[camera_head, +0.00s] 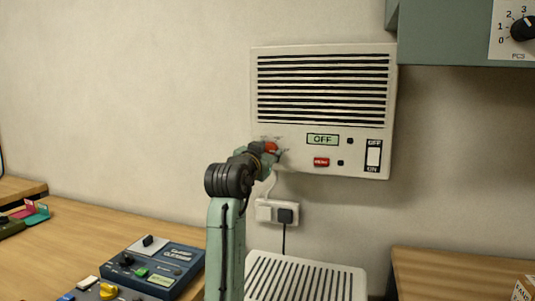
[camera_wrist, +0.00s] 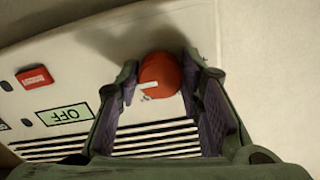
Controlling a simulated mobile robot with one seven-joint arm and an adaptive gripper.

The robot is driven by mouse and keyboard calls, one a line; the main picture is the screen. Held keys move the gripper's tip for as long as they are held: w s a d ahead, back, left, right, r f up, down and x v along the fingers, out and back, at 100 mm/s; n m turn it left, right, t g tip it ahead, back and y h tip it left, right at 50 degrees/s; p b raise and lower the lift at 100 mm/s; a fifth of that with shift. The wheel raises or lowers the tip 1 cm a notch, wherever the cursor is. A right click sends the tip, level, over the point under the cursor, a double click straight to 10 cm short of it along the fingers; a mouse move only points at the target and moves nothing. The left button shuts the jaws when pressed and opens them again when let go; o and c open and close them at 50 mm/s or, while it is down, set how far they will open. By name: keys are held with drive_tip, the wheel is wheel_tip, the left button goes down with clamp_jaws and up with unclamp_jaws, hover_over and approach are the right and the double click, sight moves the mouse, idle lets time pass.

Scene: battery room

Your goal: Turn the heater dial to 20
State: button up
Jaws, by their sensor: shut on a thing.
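The heater (camera_head: 322,62) is a cream wall unit with dark slats. Its red dial (camera_wrist: 160,74) has a white pointer line, which points left in the wrist view. My gripper (camera_wrist: 164,80) has a finger on each side of the dial and is shut on it. In the head view my gripper (camera_head: 270,150) is at the heater's lower left, with a bit of the red dial (camera_head: 271,147) showing. The dial's scale is mostly hidden, and I cannot read its setting. The heater's green display (camera_head: 322,140) reads OFF.
Right of the dial on the heater are a red button (camera_head: 321,162), small black knobs and a white OFF/ON switch (camera_head: 373,156). A wall socket with a black plug (camera_head: 285,215) is below. A teal cabinet (camera_head: 460,35) hangs at upper right. A blue device (camera_head: 152,266) stands on the wooden bench.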

drive_tip(key=o, duration=1.2)
drive_tip(key=shift+c, duration=0.2)
drive_tip(key=v, duration=1.2)
